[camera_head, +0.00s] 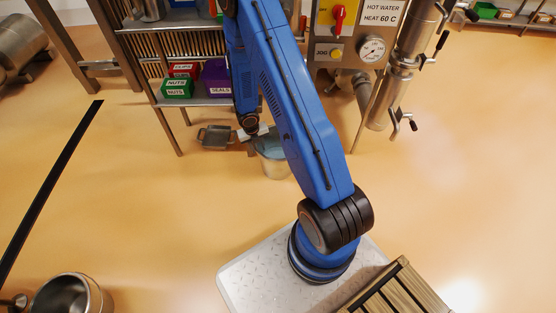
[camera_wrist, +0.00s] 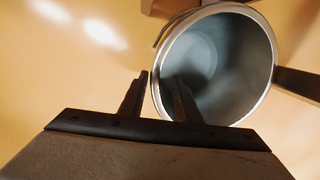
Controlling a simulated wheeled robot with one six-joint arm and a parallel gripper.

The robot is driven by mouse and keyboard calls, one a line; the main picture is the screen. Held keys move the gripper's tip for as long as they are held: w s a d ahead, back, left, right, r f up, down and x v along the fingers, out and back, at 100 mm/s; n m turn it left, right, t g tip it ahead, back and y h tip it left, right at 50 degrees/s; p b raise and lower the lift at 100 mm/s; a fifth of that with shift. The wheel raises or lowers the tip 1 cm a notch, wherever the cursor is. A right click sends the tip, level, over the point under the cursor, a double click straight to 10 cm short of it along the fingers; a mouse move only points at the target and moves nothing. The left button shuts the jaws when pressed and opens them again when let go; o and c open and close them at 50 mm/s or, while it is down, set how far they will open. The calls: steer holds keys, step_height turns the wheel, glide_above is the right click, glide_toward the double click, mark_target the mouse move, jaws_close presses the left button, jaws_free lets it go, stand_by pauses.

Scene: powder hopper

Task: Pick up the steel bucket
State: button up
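The steel bucket (camera_head: 274,168) stands on the floor in the middle of the head view, partly hidden by my arm. In the wrist view I look down into the open bucket (camera_wrist: 262,45); its bright round rim and empty-looking inside show, and a thin wire runs along its upper left side. My gripper (camera_wrist: 160,79) is open, with one finger outside the rim on the left and the other over the bucket's opening. The left rim lies between the two fingers; I cannot tell whether they touch it. In the head view my gripper is mostly hidden.
A shelf rack (camera_head: 150,75) with a green bin (camera_head: 177,88) and a purple bin (camera_head: 217,78) stands behind. A grey scoop-like pan (camera_head: 215,136) lies left of the bucket. Steel pipework (camera_head: 388,90) stands to the right. A steel vessel (camera_head: 72,296) is at lower left. The left floor is largely clear.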

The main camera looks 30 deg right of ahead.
steer(key=shift+w+d+f, duration=0.15)
steer(key=shift+w+f, duration=0.1)
steer(key=shift+f, duration=0.6)
steer(key=shift+w+d+f, duration=0.15)
steer(key=shift+w+f, duration=0.05)
steer(key=shift+f, duration=0.65)
steer(key=shift+w+d+f, duration=0.1)
steer(key=shift+d+f, duration=0.05)
steer(key=shift+f, duration=0.75)
jaws_close()
